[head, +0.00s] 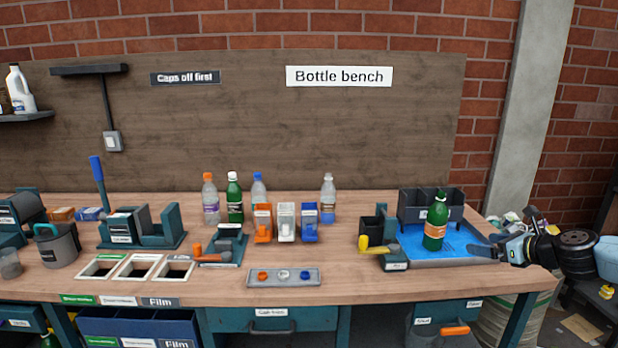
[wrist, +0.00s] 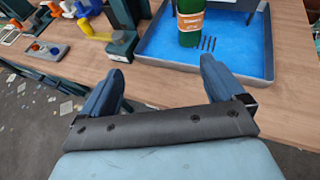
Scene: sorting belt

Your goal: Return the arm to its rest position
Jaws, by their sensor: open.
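My gripper (wrist: 158,95) is open and empty in the wrist view, its two blue fingers spread apart over the front edge of the bench. In the head view my gripper (head: 490,251) is at the right end of the bench, beside the blue-floored tray (head: 470,262). A green bottle with an orange label (head: 435,225) stands upright in that tray, apart from the fingers. The bottle also shows in the wrist view (wrist: 191,30), cut off at the top, beyond the fingers.
Several bottles (head: 232,200) stand at the back of the bench behind small orange, white and blue bins (head: 286,222). A cap tray (head: 283,277) lies near the front edge. A yellow-handled fixture (head: 378,246) stands left of the blue tray. The bench front between them is clear.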

